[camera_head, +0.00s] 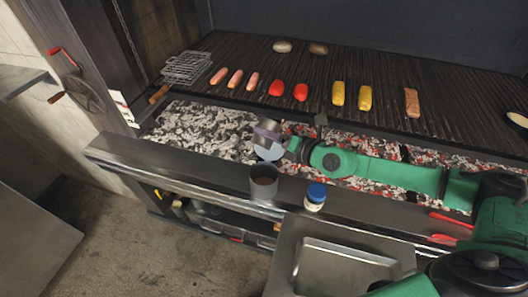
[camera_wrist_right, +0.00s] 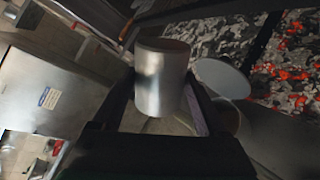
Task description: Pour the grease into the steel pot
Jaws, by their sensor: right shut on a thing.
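A dark grey steel pot (camera_head: 263,186) stands on the front ledge of the grill, and brown shows inside its mouth. My right gripper (camera_head: 270,136) is shut on a small metal cup (camera_head: 266,125), held tilted above and just behind the pot. In the right wrist view the shiny cup (camera_wrist_right: 160,82) sits between the fingers of my right gripper (camera_wrist_right: 162,100). No falling stream of grease is visible. My left gripper is out of view.
A blue-lidded jar (camera_head: 315,197) stands right of the pot. Glowing coals (camera_head: 350,142) lie behind the ledge, under my right arm. Sausages, peppers and corn lie on the grate (camera_head: 200,100). A steel tray (camera_head: 345,262) is at the front, and red-handled tools (camera_head: 447,220) are at right.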

